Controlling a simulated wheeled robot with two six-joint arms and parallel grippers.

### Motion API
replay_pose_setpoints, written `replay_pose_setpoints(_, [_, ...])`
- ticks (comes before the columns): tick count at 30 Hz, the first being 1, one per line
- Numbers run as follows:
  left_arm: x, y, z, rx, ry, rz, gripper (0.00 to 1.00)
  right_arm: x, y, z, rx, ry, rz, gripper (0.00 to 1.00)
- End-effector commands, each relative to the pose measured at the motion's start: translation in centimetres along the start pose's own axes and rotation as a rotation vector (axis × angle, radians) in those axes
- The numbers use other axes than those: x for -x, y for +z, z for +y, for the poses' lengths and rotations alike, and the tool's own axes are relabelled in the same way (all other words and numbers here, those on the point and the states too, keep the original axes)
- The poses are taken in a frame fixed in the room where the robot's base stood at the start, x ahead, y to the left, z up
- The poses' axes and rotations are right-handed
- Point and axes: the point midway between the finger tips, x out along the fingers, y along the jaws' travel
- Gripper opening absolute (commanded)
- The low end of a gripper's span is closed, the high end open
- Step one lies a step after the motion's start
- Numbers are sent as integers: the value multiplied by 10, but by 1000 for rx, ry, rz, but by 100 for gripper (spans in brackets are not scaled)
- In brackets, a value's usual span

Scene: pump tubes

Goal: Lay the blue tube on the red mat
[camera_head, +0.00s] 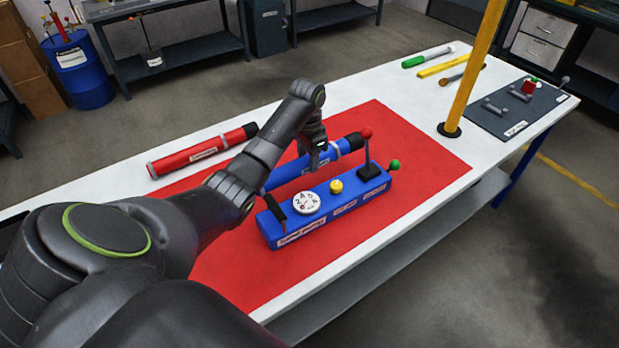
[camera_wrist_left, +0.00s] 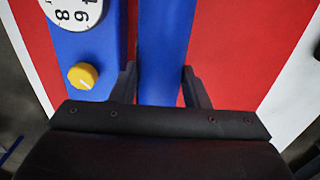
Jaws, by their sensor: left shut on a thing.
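The blue tube (camera_head: 287,173), with a dark end cap, is over the red mat (camera_head: 410,140), just behind the blue pump box (camera_head: 340,204). I cannot tell whether its underside touches the mat. My left gripper (camera_head: 319,158) is shut on the blue tube near its middle. In the left wrist view the tube (camera_wrist_left: 162,45) runs between the two fingers, with red mat (camera_wrist_left: 240,60) beyond it and the pump box (camera_wrist_left: 85,55) beside it on the left. My right gripper is not in view.
A red tube (camera_head: 203,150) lies behind the mat on the white table (camera_head: 375,93). The pump box has upright levers and a yellow knob (camera_head: 336,186). A yellow post (camera_head: 473,70) stands near the back right. Bare mat lies right of the pump.

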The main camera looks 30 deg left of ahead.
Motion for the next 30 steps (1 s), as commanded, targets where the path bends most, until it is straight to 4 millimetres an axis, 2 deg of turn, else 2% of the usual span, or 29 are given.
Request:
replay_pose_setpoints(3, [-17, 0, 0, 1, -2, 0, 9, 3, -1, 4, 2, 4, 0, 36])
replay_pose_setpoints(14, [-58, 0, 0, 0, -2, 1, 9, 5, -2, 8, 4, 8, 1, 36])
replay_pose_setpoints(26, [-64, 0, 0, -1, -3, 2, 9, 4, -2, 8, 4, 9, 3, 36])
replay_pose_setpoints(27, [-65, 0, 0, -1, -2, 2, 44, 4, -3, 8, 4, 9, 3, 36])
replay_pose_setpoints(30, [-65, 0, 0, -1, -2, 1, 57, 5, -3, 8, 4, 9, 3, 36])
